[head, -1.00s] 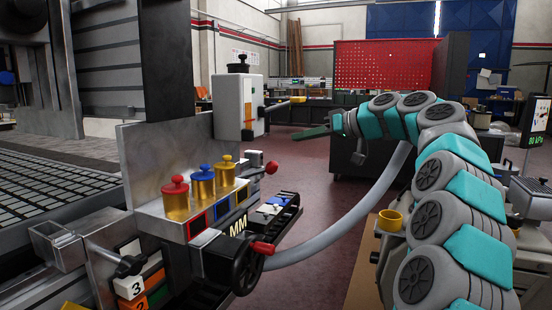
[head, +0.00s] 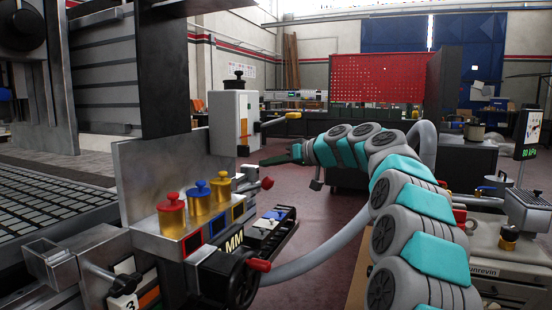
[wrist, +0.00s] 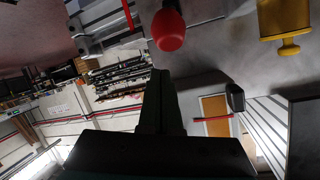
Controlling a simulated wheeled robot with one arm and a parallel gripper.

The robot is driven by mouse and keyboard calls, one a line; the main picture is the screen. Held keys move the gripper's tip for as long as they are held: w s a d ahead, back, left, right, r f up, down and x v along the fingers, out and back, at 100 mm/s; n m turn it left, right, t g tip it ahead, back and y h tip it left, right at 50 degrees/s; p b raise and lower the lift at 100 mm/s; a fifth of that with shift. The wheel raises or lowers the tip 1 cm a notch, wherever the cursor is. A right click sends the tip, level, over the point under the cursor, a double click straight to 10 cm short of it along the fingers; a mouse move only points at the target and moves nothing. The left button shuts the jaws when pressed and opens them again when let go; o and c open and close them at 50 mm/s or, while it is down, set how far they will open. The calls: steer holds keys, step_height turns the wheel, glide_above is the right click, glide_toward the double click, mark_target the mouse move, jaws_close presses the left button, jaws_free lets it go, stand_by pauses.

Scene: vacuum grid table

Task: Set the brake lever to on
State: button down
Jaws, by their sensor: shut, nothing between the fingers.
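A lever with a red ball knob (head: 267,183) sticks out from the right end of the metal panel (head: 150,180); no brake or on/off marking is readable on it. The red knob also shows large in the wrist view (wrist: 168,30), just beyond my fingers. My gripper (head: 264,162) is shut and empty, a little above and behind that knob in the head view, apart from it. In the wrist view the dark shut fingers (wrist: 158,78) point toward the knob. Another lever with a yellow handle (head: 273,122) sits on the white box behind.
Gold pots with red (head: 171,201), blue (head: 198,190) and yellow (head: 221,180) knobs stand along the panel. A black handwheel (head: 232,280) with a red handle is in front, with a grey hose beside it.

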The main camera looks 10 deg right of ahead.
steer(key=shift+s+d+f, duration=0.15)
steer(key=shift+s+f, duration=0.75)
steer(key=shift+f, duration=0.2)
steer(key=shift+f, duration=0.1)
